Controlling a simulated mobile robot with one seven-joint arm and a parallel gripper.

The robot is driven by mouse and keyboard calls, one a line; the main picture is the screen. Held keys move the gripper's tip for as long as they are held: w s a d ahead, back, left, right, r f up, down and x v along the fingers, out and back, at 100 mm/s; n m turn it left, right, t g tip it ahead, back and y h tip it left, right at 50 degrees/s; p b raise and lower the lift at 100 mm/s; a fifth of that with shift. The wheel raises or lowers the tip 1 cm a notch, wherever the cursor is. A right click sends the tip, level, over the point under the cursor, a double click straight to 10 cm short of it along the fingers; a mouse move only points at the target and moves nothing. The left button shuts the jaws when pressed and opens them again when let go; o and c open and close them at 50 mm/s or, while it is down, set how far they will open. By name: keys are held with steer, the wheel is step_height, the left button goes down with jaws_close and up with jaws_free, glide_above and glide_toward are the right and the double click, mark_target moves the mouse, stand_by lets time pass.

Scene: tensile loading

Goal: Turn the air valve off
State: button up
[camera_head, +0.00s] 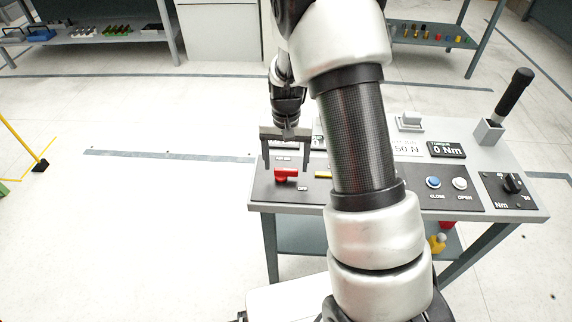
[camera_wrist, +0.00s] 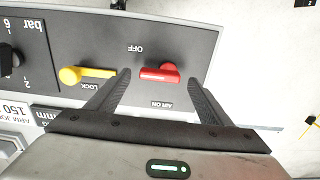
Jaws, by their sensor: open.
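The air valve is a red handle (camera_head: 285,175) on the dark panel at the left end of the console. In the wrist view the red handle (camera_wrist: 158,73) lies sideways between the printed words OFF and AIR ON. My gripper (camera_head: 286,168) is open, pointing down over the handle. In the wrist view its two fingers (camera_wrist: 159,76) stand on either side of the handle, with gaps visible and nothing gripped. Whether the fingertips are level with the handle is hard to tell.
A yellow LOCK handle (camera_wrist: 86,75) sits close beside the left finger in the wrist view. A black knob (camera_wrist: 10,58) is farther left. Blue CLOSE (camera_head: 433,182) and OPEN (camera_head: 460,184) buttons and a black lever (camera_head: 514,92) are on the right. My arm hides the console's middle.

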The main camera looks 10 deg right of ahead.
mark_target(286, 169)
step_height(286, 169, up, 15)
steer(key=p, duration=0.2)
steer(key=shift+r, duration=0.2)
steer(key=s+r+n+t, duration=0.2)
steer(key=s+r+t, duration=0.1)
steer(key=s+r, duration=0.85)
steer(key=s+r+n+t, duration=0.2)
steer(key=s+r+t, duration=0.1)
steer(key=s, duration=0.9)
step_height(286, 169, up, 13)
steer(key=p, duration=1.2)
steer(key=shift+a+f+p, duration=0.2)
steer(key=shift+a+p, duration=0.1)
steer(key=shift+a, duration=0.15)
steer(key=shift+w, duration=0.1)
